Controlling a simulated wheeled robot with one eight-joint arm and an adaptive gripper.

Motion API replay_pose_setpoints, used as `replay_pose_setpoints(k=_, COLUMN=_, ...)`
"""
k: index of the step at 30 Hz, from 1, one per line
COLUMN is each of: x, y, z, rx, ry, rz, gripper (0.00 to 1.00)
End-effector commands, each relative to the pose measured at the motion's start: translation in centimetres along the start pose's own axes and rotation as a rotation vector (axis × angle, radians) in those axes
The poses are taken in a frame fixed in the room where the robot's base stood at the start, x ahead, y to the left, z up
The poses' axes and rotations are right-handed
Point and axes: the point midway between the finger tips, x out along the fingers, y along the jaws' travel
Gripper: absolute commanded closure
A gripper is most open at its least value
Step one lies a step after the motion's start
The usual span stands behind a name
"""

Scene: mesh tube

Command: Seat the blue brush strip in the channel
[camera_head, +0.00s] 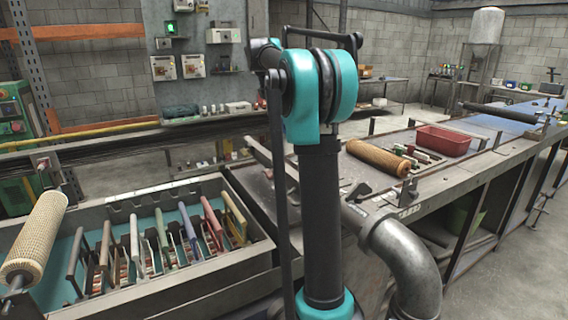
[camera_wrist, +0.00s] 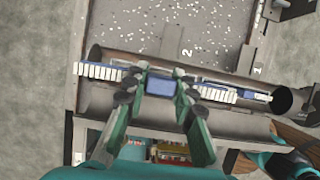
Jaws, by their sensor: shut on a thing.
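My gripper (camera_wrist: 160,80) is shut on the blue brush strip (camera_wrist: 90,70) in the wrist view, holding it near its middle by a blue block between the fingertips. White bristles show along the strip on both sides of the fingers. The strip stretches across the picture, slightly lower at the right. A grey rounded metal trough (camera_wrist: 240,124), which looks like the channel, runs along just below the strip. I cannot tell whether the strip touches it or sits in it. In the head view my arm is in front, and my gripper and the held strip are not visible.
A speckled tray (camera_wrist: 215,25) lies beyond the strip, with plates marked 2 and 1. In the head view, a metal bin (camera_head: 190,285) at left holds several coloured-handled tools. A bristled roller (camera_head: 378,157) and a red tray (camera_head: 446,141) are on the bench.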

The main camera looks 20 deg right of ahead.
Motion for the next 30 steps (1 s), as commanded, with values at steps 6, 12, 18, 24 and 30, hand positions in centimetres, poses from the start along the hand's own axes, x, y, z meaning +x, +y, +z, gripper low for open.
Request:
replay_pose_setpoints(k=6, x=5.1, y=0.0, z=-2.1, rx=0.000, ry=0.000, rz=0.000, gripper=1.00)
replay_pose_setpoints(k=12, x=9.1, y=-0.1, z=-3.8, rx=0.000, ry=0.000, rz=0.000, gripper=1.00)
replay_pose_setpoints(k=18, x=10.8, y=-0.1, z=-4.5, rx=0.000, ry=0.000, rz=0.000, gripper=1.00)
replay_pose_setpoints(k=24, x=12.4, y=-0.1, z=-5.2, rx=0.001, ry=0.000, rz=0.000, gripper=1.00)
replay_pose_setpoints(k=30, x=14.4, y=-0.1, z=-6.0, rx=0.001, ry=0.000, rz=0.000, gripper=1.00)
